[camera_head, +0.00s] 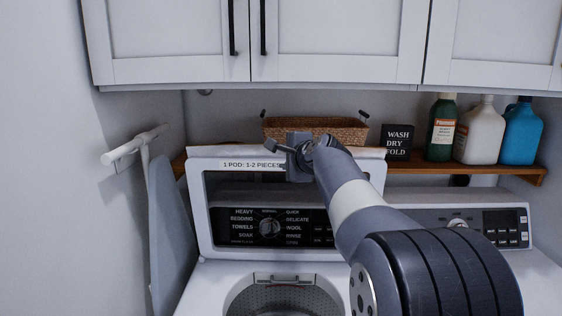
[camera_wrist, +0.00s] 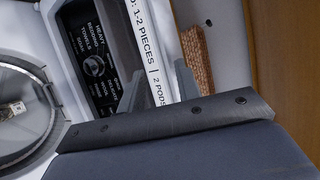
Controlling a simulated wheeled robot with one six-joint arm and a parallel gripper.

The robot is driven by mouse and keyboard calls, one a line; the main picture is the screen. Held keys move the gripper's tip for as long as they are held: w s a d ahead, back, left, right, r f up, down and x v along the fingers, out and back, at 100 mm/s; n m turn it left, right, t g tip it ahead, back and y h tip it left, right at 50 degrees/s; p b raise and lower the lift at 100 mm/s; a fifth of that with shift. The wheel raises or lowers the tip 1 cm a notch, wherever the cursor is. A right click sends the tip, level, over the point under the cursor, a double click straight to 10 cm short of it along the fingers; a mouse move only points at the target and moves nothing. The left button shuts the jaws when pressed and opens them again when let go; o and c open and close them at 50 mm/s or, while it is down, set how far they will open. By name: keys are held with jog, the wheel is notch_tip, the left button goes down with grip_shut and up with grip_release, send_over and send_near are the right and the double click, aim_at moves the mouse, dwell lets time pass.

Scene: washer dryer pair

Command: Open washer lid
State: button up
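The washer lid (camera_head: 197,215) is a white frame with a see-through window, standing raised and nearly upright at the back of the washer. Its top edge carries a label reading "1 POD: 1-2 PIECES". The washer's round drum opening (camera_head: 283,298) is uncovered below it, and shows at the left in the wrist view (camera_wrist: 22,110). My gripper (camera_head: 277,148) is at the lid's top edge, right of centre. In the wrist view its two fingers (camera_wrist: 158,88) are apart, with the labelled lid edge showing between and beyond them. I cannot tell whether they touch it.
A wicker basket (camera_head: 318,128), a "WASH DRY FOLD" sign (camera_head: 398,142) and several bottles (camera_head: 481,135) stand on a wooden shelf (camera_head: 445,168) behind. White cabinets (camera_head: 330,40) hang above. An ironing board (camera_head: 168,235) stands left. The dryer panel (camera_head: 500,226) is at right, partly behind my arm.

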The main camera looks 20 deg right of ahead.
jog(key=b+v, duration=0.1)
jog(key=v, duration=0.5)
jog(key=shift+s, duration=0.15)
